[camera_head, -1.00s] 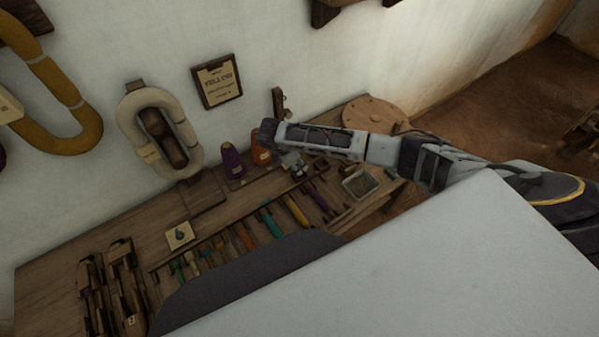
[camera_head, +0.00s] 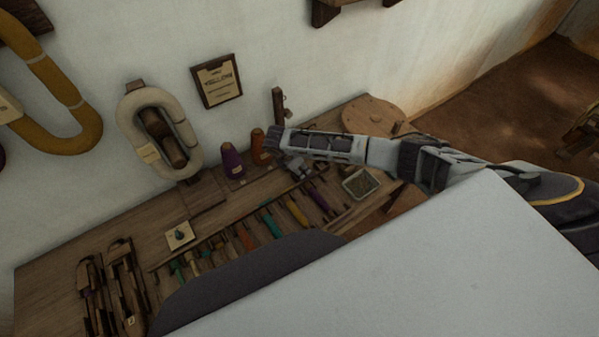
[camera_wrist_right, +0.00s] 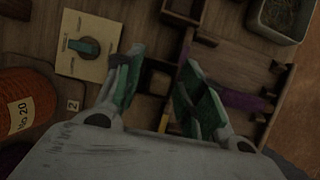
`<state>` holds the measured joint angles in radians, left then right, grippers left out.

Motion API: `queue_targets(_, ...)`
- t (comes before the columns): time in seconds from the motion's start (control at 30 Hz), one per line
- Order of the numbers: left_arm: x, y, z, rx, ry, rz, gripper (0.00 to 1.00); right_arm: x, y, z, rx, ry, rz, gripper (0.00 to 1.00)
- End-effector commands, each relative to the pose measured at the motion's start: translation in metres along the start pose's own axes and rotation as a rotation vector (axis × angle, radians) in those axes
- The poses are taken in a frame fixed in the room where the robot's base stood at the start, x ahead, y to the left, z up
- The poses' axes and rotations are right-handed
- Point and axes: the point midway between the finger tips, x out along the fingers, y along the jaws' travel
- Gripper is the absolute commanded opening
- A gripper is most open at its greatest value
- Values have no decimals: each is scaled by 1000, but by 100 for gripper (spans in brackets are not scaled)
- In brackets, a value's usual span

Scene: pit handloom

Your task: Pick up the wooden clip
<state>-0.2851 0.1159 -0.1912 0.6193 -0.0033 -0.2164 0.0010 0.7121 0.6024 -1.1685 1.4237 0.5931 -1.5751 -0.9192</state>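My right gripper (camera_head: 298,168) hangs low over the right part of the wooden bench, beside the orange thread cone. In the right wrist view its two green-padded fingers (camera_wrist_right: 162,84) are spread apart. A small brown wooden block-like piece (camera_wrist_right: 157,78) shows between and beyond the fingertips, in shadow; I cannot tell for certain whether it is the wooden clip or part of the rack. No contact between fingers and wood is visible. My left gripper is in neither view.
Near the gripper are an orange cone (camera_head: 260,148), a purple cone (camera_head: 232,162), a card with a green knob (camera_wrist_right: 86,46) and a metal tin (camera_head: 359,183). The divided rack holds coloured bobbins (camera_head: 297,213). A round wooden disc (camera_head: 372,117) lies behind the arm.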

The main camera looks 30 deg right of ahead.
Motion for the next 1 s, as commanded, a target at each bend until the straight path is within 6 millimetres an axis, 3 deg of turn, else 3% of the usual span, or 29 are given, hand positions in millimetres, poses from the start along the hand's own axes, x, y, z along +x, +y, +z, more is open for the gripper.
queue_targets(0.03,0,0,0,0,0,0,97,0,0,0,0,0,0,28)
queue_targets(0.2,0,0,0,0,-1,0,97,0,0,0,0,0,0,6)
queue_targets(0.67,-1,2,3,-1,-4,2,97,-5,0,2,0,1,1,6)
queue_targets(1.0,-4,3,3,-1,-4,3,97,-39,1,16,1,1,3,6)
